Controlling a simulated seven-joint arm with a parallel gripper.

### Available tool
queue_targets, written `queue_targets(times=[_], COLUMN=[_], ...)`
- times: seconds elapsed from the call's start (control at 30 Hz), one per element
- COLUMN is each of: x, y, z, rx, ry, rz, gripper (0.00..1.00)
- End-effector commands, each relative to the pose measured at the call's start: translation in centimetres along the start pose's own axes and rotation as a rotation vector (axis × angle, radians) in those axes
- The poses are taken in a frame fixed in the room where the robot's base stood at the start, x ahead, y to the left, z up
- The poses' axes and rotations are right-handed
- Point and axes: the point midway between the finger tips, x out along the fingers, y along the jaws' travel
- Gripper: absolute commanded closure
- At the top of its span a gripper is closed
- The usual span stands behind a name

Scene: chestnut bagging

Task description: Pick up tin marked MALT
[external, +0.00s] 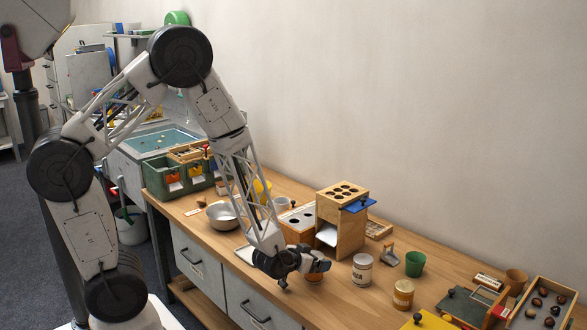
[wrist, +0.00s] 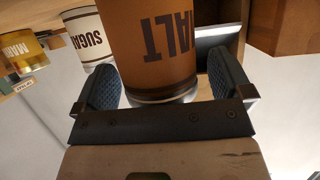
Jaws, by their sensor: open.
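The brown tin marked MALT (wrist: 160,45) fills the upper middle of the wrist view, its lettering upside down. It stands between the two blue-padded fingers of my gripper (wrist: 167,88), which are open with a finger on each side of it. Contact with the pads cannot be made out. In the external view my gripper (external: 320,262) is low over the worktop. Only a small orange-brown part of the tin (external: 314,278) shows beneath it; the rest is hidden.
A white tin marked SUGAR (external: 362,270) stands close to the right, with an amber tin (external: 403,293) beyond it. A wooden box with holes (external: 342,215) stands behind my gripper. A green cup (external: 415,263) is farther right. A metal bowl (external: 224,214) is to the left.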

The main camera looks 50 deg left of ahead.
Motion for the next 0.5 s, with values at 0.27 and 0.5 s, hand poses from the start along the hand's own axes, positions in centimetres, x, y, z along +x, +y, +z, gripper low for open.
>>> queue_targets(times=[0.27, 0.5], x=[-0.02, -0.02], y=[0.0, 0.0], z=[0.0, 0.0], rx=[0.0, 0.0], ry=[0.0, 0.0], rz=[0.0, 0.0], gripper=[0.03, 0.33])
